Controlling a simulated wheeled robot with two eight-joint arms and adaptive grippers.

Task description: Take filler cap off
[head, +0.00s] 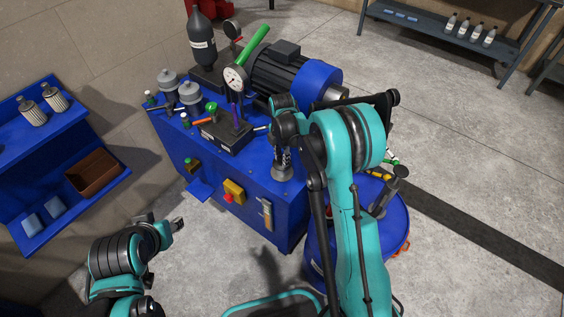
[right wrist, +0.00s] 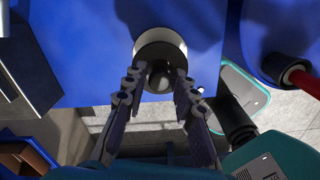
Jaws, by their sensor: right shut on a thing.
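The filler cap (right wrist: 160,72) has a dark round knob above a pale rim and sits at the blue tank's (right wrist: 85,45) top near its edge in the right wrist view. My right gripper (right wrist: 158,88) has its two dark fingers on either side of the knob and is shut on it. In the head view the right gripper (head: 283,168) is over the front right corner of the blue power unit (head: 245,195); it mostly hides the cap there. My left gripper (head: 173,230) is low at the left, away from the unit; its finger opening is unclear.
A pressure gauge (head: 235,78), a motor (head: 285,72) and a valve block (head: 228,136) stand on the unit behind the right gripper. A blue drum (head: 320,245) stands at the right. A blue shelf (head: 55,130) with a brown bin (head: 93,172) is at the left.

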